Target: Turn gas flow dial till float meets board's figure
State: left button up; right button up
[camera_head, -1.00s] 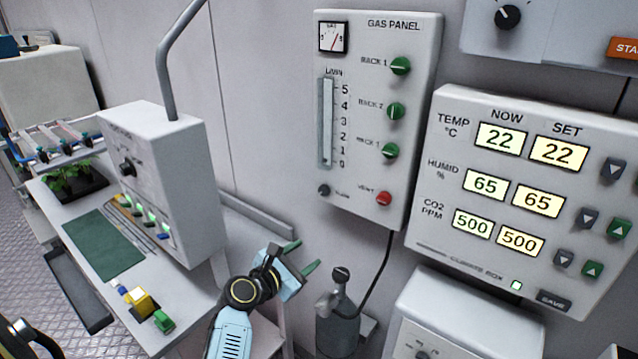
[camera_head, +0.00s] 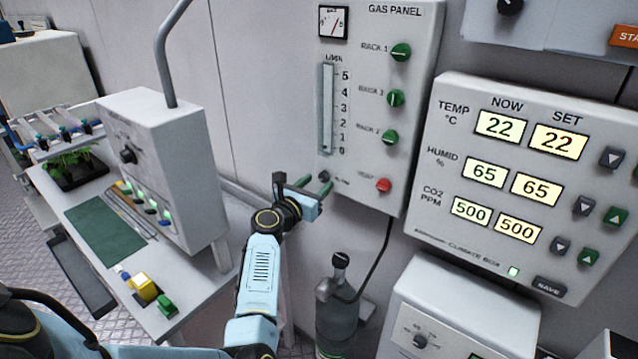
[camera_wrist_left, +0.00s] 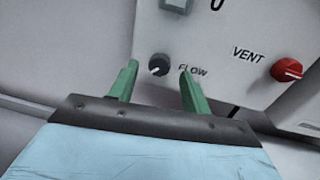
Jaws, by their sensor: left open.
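The gas panel (camera_head: 408,80) hangs on the wall, with a vertical flow tube (camera_head: 327,110) beside a 0 to 5 scale. I cannot make out the float in the tube. The flow dial (camera_wrist_left: 158,65) is a small dark knob at the panel's lower left. In the left wrist view it sits between and just beyond my open left fingertips, with nothing held. In the head view my left gripper (camera_head: 317,185) is at the panel's lower left corner, close to the dial (camera_head: 324,176). My right gripper is not in view.
A red vent knob (camera_head: 383,185) lies right of the dial, also in the wrist view (camera_wrist_left: 287,69). Green rack knobs (camera_head: 400,53) are above. A gas bottle (camera_head: 338,310) stands below the panel. The climate box (camera_head: 530,190) is at right, a bench (camera_head: 180,280) at left.

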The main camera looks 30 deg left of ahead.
pick_arm(q)
jog(key=shift+w, duration=0.95)
jog(key=c, duration=1)
jog(key=shift+b, duration=0.3)
